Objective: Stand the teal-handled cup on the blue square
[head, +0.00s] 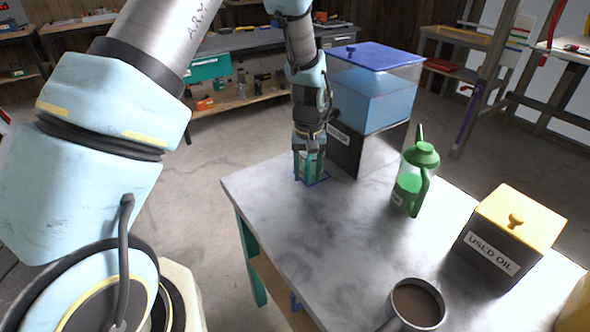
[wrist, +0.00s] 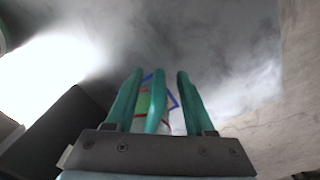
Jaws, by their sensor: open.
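The teal-handled cup (head: 307,166) is a small pale cup at the far left corner of the table, largely hidden behind my gripper's fingers. It looks upright and stands at the blue square (head: 323,180), a blue outline on the tabletop. In the wrist view the cup (wrist: 143,105) shows green and red bands, and its teal handle (wrist: 156,105) appears between my two teal fingers. Parts of the blue outline (wrist: 174,100) show around it. My gripper (head: 308,177) points down at the cup, its fingers open on either side of the handle with visible gaps.
A clear bin with a blue lid (head: 370,90) stands close to the right of my gripper. A green jug (head: 412,183), a yellow-lidded used oil box (head: 505,240) and a grey mug of brown liquid (head: 415,305) stand nearer. The table's left-middle area is clear.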

